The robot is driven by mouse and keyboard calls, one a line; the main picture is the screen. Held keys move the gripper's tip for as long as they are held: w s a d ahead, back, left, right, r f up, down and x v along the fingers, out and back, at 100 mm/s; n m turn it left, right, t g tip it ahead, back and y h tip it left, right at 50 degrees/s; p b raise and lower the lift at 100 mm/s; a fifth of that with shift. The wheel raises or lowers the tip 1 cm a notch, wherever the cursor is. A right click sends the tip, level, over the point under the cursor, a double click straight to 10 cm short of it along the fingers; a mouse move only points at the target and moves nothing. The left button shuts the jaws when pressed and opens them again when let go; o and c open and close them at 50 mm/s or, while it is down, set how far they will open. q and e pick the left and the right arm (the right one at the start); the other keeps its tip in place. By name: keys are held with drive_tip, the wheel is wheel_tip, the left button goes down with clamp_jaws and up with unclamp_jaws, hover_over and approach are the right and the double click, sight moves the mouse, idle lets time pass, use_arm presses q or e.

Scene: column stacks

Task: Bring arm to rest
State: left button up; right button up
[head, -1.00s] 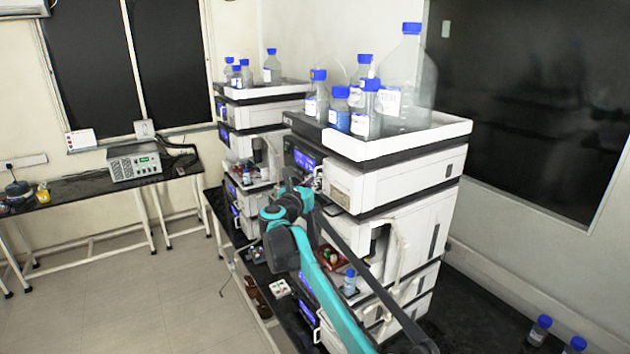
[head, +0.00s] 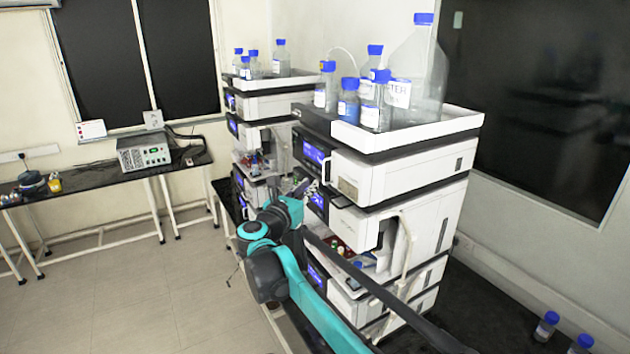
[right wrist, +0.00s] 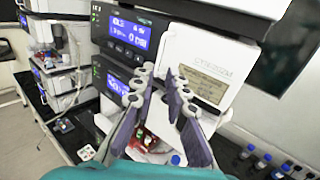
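My right arm (head: 300,290) reaches in from the bottom of the head view, with teal and dark links. Its gripper (head: 302,188) is small there, close to the front of the nearer instrument stack (head: 400,180). In the right wrist view the gripper (right wrist: 160,72) has two dark fingers with grey joints. A gap shows between the fingertips and nothing is held. Behind the fingers are the stack's blue display (right wrist: 130,35) and a white panel with a label (right wrist: 203,85). I cannot tell the exact distance to the panel. My left gripper is in neither view.
Bottles with blue caps stand in a white tray (head: 455,124) on top of the nearer stack. A second stack (head: 270,103) stands behind it. A side bench (head: 90,182) carries a grey box instrument (head: 143,152). The floor (head: 130,290) at left is clear.

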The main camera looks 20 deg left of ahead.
drive_tip(key=shift+s, duration=0.45)
drive_tip(key=shift+w, duration=0.1)
drive_tip(key=s+d+f+n+y+b, duration=0.2)
drive_tip(key=d+f+n+y+b, duration=0.15)
drive_tip(key=d+n+b, duration=0.55)
drive_tip(key=s+d+f+n+y+b, duration=0.25)
drive_tip(key=d+n+y+b, duration=0.3)
drive_tip(key=n, duration=0.55)
drive_tip(key=s+d+f+n+g+h+b, duration=0.2)
drive_tip(key=s+d+f+n+b, duration=0.3)
drive_tip(key=s+d+f, duration=0.4)
drive_tip(key=s+d+f+n+g+h+b, duration=0.2)
drive_tip(key=s+d+f+n+g+b, duration=0.3)
drive_tip(key=f, duration=1.8)
drive_tip(key=s+d+f+n+g+h+b, duration=0.2)
drive_tip(key=s+d+f+n+b, duration=0.4)
drive_tip(key=s+d+f, duration=0.9)
drive_tip(key=shift+s+f+n+g+h, duration=0.4)
drive_tip(key=shift+s+f+n+g, duration=0.2)
drive_tip(key=shift+s+n+g, duration=0.15)
